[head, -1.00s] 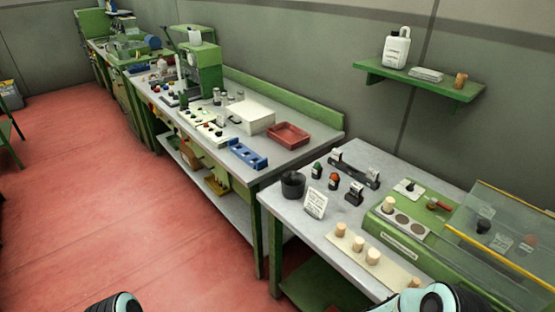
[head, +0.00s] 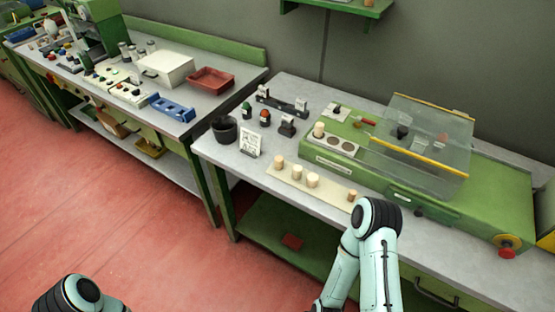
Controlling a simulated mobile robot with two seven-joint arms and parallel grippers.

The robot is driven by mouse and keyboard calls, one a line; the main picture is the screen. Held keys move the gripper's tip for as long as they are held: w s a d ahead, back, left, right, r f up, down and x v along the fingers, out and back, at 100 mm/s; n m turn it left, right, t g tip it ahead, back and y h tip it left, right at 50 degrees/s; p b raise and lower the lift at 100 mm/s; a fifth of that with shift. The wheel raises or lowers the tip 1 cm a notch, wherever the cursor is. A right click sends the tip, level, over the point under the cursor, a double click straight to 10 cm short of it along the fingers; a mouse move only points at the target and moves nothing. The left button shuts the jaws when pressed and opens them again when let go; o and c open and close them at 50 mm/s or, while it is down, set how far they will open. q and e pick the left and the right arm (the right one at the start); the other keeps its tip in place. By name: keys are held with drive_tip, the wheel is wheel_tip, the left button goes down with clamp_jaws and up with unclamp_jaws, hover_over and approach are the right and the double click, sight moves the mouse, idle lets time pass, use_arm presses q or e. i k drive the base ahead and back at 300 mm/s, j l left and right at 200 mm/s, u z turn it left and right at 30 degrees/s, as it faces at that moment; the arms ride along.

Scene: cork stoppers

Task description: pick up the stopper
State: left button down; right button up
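Several pale cork stoppers stand upright in a row on a light strip (head: 328,190) near the front edge of the right-hand bench. They include a left one (head: 279,161), two in the middle (head: 297,172) (head: 312,180), and a smaller, browner one (head: 351,195) at the right end. Another pale stopper (head: 319,129) stands at the left hole of a plate on the green machine. My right arm is in front of the bench, just right of the strip; its gripper is not visible. My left arm shows only at the bottom left, its gripper out of view.
The green machine (head: 404,192) with a clear, yellow-edged cover (head: 420,135) fills the bench's right side. A dark pot (head: 224,130) and a white card (head: 250,143) stand left of the strip. A red tray (head: 211,80) and blue rack (head: 172,107) lie on the left-hand bench.

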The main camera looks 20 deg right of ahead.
sight(279, 161)
drive_tip(key=i+j, duration=0.3)
drive_tip(key=i+j+z, duration=0.2)
drive_tip(key=i+j, duration=0.2)
drive_tip(key=i+j+z, duration=0.25)
drive_tip(key=j, duration=0.35)
drive_tip(key=i+l, duration=0.05)
drive_tip(key=i, duration=0.05)
